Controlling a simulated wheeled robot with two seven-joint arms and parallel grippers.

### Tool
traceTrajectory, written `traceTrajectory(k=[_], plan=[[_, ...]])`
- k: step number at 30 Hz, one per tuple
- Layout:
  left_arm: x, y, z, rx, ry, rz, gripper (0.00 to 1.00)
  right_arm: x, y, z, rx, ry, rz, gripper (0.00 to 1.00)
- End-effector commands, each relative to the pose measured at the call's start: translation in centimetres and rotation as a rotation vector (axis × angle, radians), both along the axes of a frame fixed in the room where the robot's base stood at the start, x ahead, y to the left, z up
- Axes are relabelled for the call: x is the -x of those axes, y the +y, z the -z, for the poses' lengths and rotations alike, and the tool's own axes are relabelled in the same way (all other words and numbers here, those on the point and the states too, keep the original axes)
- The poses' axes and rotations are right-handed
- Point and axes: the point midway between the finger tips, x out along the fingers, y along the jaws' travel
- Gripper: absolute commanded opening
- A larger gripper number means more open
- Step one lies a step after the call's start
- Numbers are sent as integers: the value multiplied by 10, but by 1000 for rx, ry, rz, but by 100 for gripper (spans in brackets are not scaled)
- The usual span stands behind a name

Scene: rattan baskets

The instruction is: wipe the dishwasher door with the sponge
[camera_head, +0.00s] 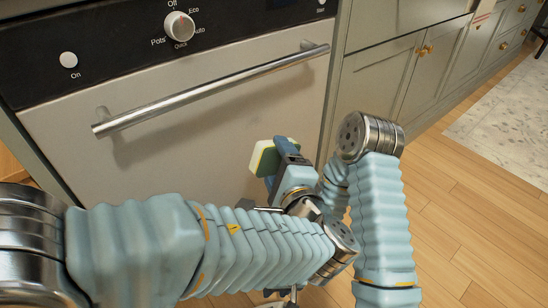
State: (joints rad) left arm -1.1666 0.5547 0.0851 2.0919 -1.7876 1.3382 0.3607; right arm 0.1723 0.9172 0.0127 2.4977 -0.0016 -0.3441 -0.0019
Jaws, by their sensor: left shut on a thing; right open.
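The dishwasher door (205,135) is a light grey panel with a metal bar handle (212,88), and it is closed. My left gripper (274,158) is shut on the sponge (262,158), a pale block with a yellow-green layer. The sponge is in front of the right lower part of the door, below the handle; I cannot tell whether it touches the panel. My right gripper (283,293) is lower, mostly hidden behind my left arm, with only small parts showing at the bottom edge. It is open.
A black control panel with a round knob (179,26) runs above the door. Grey-green cabinets (385,80) with brass knobs stand to the right.

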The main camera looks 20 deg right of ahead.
Motion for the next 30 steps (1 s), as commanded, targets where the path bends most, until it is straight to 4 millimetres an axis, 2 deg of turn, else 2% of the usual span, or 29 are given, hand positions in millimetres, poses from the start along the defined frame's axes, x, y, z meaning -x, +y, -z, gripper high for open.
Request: traceTrajectory(k=[13,30], plan=[[-1,0,0,0,0,0,20,-3,-1,0,3,-15,9,43],[-58,22,-17,0,-4,-10,20,-3,-1,0,3,-13,8,43]])
